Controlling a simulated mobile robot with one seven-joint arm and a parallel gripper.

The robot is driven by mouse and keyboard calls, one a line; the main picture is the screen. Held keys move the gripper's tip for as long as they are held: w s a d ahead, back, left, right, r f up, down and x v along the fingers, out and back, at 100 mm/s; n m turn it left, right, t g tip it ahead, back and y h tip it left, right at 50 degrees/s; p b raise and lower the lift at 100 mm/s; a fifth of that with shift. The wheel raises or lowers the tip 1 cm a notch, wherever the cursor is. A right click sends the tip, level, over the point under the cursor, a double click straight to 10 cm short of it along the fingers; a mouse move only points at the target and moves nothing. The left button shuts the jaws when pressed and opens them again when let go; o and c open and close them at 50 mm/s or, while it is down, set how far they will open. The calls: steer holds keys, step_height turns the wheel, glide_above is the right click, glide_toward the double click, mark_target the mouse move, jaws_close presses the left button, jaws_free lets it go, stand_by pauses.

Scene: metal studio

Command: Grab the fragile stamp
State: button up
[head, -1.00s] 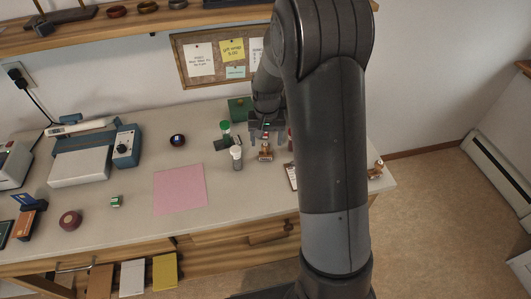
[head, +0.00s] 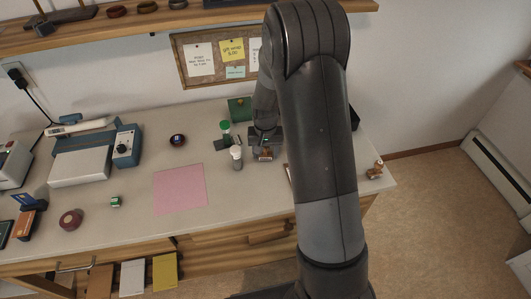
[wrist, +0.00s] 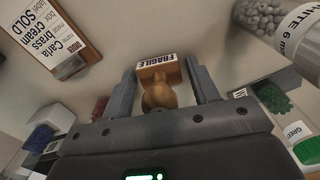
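The fragile stamp (wrist: 158,72) shows in the wrist view, with a round wooden handle and a block labelled FRAGILE. It stands on the bench and is partly visible in the head view (head: 265,155). My gripper (wrist: 162,68) is open, with one finger on each side of the stamp. The handle lies between the fingers, with a visible gap to each. In the head view my gripper (head: 264,143) is low over the bench and hides most of the stamp.
A jar of pale beads (wrist: 285,22) and a green-bead container (wrist: 272,97) are to the right in the wrist view. A clipboard (wrist: 48,35) lies at upper left. A pink sheet (head: 180,189) lies on the bench, left of the white-lidded jar (head: 236,158).

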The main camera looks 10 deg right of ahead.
steer(key=c, duration=0.7)
steer(key=shift+r, duration=0.1)
steer(key=shift+c, duration=0.2)
